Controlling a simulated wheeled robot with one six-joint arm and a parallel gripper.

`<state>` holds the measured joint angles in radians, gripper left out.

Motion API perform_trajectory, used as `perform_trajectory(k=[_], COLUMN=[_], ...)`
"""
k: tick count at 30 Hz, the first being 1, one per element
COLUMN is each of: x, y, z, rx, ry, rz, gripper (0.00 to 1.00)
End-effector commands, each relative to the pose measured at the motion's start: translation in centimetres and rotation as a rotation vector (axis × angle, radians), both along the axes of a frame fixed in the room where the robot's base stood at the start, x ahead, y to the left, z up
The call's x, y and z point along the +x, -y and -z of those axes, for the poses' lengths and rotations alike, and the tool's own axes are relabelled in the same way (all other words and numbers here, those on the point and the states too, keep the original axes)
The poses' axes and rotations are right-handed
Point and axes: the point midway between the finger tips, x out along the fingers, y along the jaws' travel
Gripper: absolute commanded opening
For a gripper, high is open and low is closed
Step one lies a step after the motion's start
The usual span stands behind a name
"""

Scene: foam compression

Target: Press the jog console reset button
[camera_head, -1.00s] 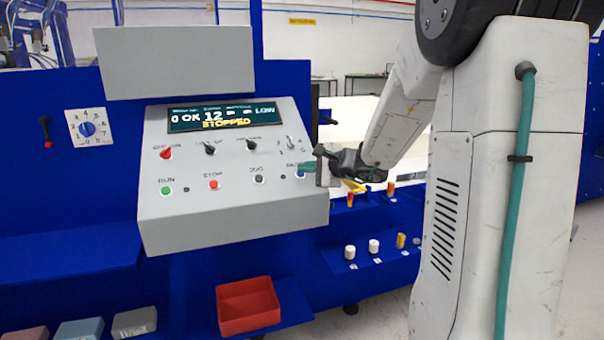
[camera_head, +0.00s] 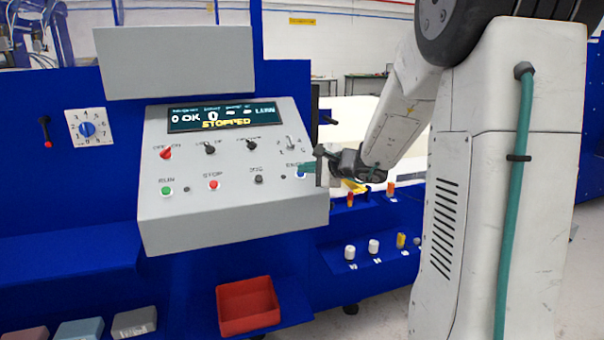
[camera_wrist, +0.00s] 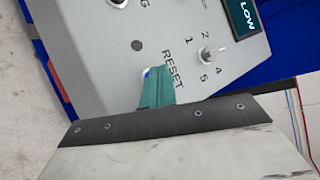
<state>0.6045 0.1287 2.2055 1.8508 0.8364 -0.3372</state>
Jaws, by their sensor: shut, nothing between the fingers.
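The grey sloped console (camera_head: 233,215) has a display (camera_head: 222,117) that reads 0 and STOPPED. The blue reset button (camera_head: 300,175) is at the right end of the lower row; in the wrist view a sliver of it (camera_wrist: 147,72) shows beside the RESET label. My gripper (camera_head: 303,168) is shut and empty, its teal fingertips right at the button. In the wrist view the fingertips (camera_wrist: 155,88) cover most of the button; whether they touch it or press it in I cannot tell.
The green run button (camera_head: 167,190), red stop button (camera_head: 213,185) and black jog button (camera_head: 259,179) share the row. A selector switch (camera_head: 291,143) sits just above the reset button. A red bin (camera_head: 248,306) and a shelf with several knobs lie below.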

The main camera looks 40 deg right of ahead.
Motion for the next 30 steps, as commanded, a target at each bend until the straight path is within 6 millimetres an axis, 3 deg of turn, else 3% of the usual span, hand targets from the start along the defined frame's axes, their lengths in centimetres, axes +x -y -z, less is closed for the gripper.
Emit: perform_trajectory(k=[17, 30], x=[-0.7, -2.8], y=[-0.2, -0.8], z=[-1.2, -4.7], rx=[-0.001, -0.002], ry=[0.001, 0.003], rz=[0.000, 0.001], gripper=[0.00, 0.00])
